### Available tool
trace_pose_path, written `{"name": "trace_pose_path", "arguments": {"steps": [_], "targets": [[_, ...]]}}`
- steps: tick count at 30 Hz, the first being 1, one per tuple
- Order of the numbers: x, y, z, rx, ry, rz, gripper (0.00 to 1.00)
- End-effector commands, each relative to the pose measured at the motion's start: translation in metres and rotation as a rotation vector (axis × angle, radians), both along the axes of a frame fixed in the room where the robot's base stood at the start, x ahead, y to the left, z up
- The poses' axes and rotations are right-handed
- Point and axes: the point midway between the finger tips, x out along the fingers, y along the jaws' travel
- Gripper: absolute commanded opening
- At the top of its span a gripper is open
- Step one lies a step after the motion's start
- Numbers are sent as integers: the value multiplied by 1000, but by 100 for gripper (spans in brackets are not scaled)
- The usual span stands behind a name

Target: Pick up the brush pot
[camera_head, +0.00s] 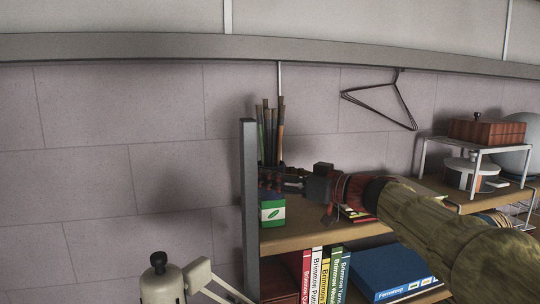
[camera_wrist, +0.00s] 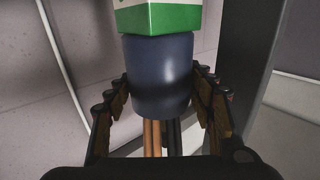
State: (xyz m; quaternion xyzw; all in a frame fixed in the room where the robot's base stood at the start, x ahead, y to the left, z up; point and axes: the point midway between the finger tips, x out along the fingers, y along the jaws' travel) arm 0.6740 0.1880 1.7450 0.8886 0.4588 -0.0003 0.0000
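The brush pot (camera_wrist: 157,75) is a dark blue cylinder with several thin brushes (camera_head: 271,133) standing in it. In the wrist view it appears upside down, with the brush handles (camera_wrist: 160,136) pointing down the picture. My gripper (camera_wrist: 160,80) is open, with one finger on each side of the pot. The fingertips are close to the pot's wall; I cannot tell whether they touch it. In the head view my gripper (camera_head: 272,182) reaches in from the right and hides most of the pot.
A green and white box (camera_head: 272,210) is close to the pot on the wooden shelf (camera_head: 320,234); it also shows in the wrist view (camera_wrist: 160,16). A grey upright post (camera_head: 250,210) stands just left. A hanger (camera_head: 385,105) hangs on the wall.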

Motion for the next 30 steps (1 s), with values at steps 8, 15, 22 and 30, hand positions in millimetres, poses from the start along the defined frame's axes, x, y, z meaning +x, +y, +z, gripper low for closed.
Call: {"name": "trace_pose_path", "arguments": {"steps": [8, 15, 22, 30], "targets": [[0, 0, 0, 0, 0, 0, 34], [0, 0, 0, 0, 0, 0, 20], [0, 0, 2, 1, -2, 0, 19], [0, 0, 17, 1, -4, 0, 19]]}}
